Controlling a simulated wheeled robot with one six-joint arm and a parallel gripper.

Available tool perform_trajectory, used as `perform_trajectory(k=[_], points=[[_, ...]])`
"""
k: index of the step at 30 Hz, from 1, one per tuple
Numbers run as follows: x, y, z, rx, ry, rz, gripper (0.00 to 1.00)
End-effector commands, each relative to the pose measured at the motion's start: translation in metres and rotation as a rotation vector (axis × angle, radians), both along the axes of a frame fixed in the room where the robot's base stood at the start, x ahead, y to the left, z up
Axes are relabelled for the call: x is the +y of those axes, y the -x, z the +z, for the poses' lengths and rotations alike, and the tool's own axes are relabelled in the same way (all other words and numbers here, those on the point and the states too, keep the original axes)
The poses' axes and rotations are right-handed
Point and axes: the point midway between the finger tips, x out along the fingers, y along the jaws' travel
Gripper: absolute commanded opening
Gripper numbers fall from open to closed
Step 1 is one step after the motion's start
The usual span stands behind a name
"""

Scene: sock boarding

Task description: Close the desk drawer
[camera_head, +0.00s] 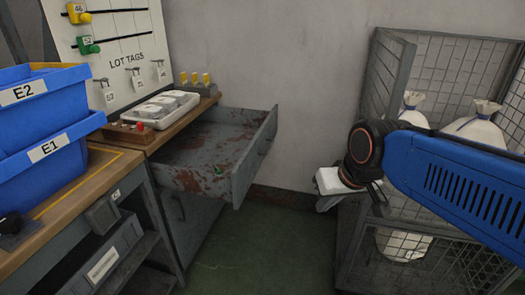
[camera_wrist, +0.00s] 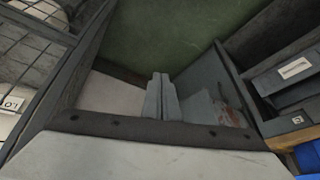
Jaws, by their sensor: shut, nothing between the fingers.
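The grey desk drawer (camera_head: 255,155) is pulled well out from the desk (camera_head: 186,126) in the head view. Its rust-stained inside shows, with a small green item (camera_head: 218,170) near the front. My gripper (camera_head: 326,204) is to the right of the drawer front, apart from it, over the gap before the wire cage. In the wrist view my gripper's two fingers (camera_wrist: 161,95) are together and empty. The drawer (camera_wrist: 228,112) shows just right of them there, with reddish rust inside.
Blue bins E2 (camera_head: 35,97) and E1 (camera_head: 50,150) stand on a bench (camera_head: 95,178) at left. A wire-mesh cage (camera_head: 385,75) with white sacks (camera_head: 478,130) stands at right, close to my arm. Green floor (camera_head: 265,240) is clear between.

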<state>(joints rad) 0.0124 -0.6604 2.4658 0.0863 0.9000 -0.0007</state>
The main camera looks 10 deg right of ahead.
Motion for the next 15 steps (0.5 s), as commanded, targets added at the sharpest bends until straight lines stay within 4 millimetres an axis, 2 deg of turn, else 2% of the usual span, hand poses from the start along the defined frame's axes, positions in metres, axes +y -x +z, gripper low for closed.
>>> perform_trajectory(k=[1,8,15], points=[[0.002,-0.017,0.004,-0.001,-0.021,-0.011,0.00],[0.012,-0.096,0.022,-0.032,-0.125,-0.075,0.00],[0.015,-0.183,0.030,-0.064,-0.226,-0.155,0.00]])
